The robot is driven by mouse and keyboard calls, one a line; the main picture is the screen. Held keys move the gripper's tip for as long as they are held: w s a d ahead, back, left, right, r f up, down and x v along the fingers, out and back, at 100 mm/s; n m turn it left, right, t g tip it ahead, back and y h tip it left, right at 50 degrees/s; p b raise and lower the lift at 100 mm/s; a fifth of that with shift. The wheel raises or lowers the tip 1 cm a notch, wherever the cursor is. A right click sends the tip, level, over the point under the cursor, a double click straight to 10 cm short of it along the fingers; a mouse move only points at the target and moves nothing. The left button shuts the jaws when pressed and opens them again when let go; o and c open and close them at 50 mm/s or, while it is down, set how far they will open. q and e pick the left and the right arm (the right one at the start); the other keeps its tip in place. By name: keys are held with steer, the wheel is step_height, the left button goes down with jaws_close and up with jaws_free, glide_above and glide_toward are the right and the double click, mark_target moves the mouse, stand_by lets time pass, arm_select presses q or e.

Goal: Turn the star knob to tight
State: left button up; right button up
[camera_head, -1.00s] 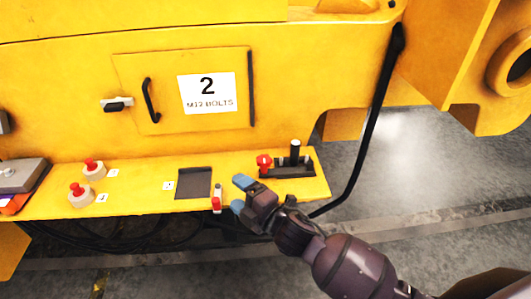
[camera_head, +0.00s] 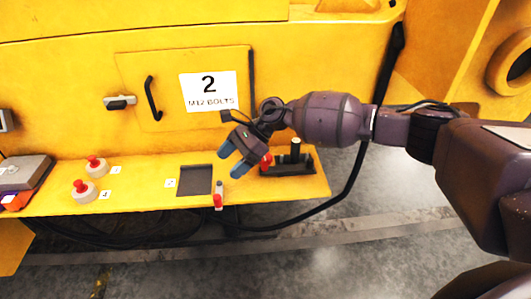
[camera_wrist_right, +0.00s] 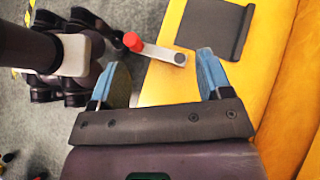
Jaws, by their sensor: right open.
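A small red knob (camera_head: 266,161), which looks like the star knob, sits at the left end of a black block (camera_head: 288,170) on the yellow ledge. A black post with a pale top (camera_head: 295,147) stands beside it. My right gripper (camera_head: 233,160) is above the ledge, left of the red knob, partly covering it. Its blue fingers are apart and empty, pointing down-left. In the right wrist view the open fingers (camera_wrist_right: 162,75) face a grey lever (camera_wrist_right: 160,51) with a red end, apart from it. The red knob does not show there. My left gripper is not in view.
The red-ended lever (camera_head: 218,196) is at the ledge's front edge, beside a dark flat tray (camera_head: 195,181). Two red mushroom buttons (camera_head: 96,165) (camera_head: 81,190) stand further left. A yellow door (camera_head: 190,112) with a black handle is behind. A black hose curves at right.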

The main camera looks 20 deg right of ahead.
mark_target(267, 160)
steer(key=w+d+r+n+h, duration=0.2)
steer(key=w+d+r+h, duration=0.1)
steer(key=d, duration=0.4)
steer(key=w+d+r+n+h, duration=0.2)
steer(key=w+d+r+h, duration=0.1)
steer(key=d, duration=0.4)
steer(key=shift+g, duration=0.3)
steer(key=x, duration=0.3)
steer(key=p+x, duration=0.1)
steer(key=x, duration=0.6)
steer(key=shift+s+f, duration=0.2)
steer(key=shift+s, duration=0.15)
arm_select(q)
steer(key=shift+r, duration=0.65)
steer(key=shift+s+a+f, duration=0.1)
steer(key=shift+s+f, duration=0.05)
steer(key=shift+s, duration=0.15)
arm_select(e)
steer(key=c, duration=0.9)
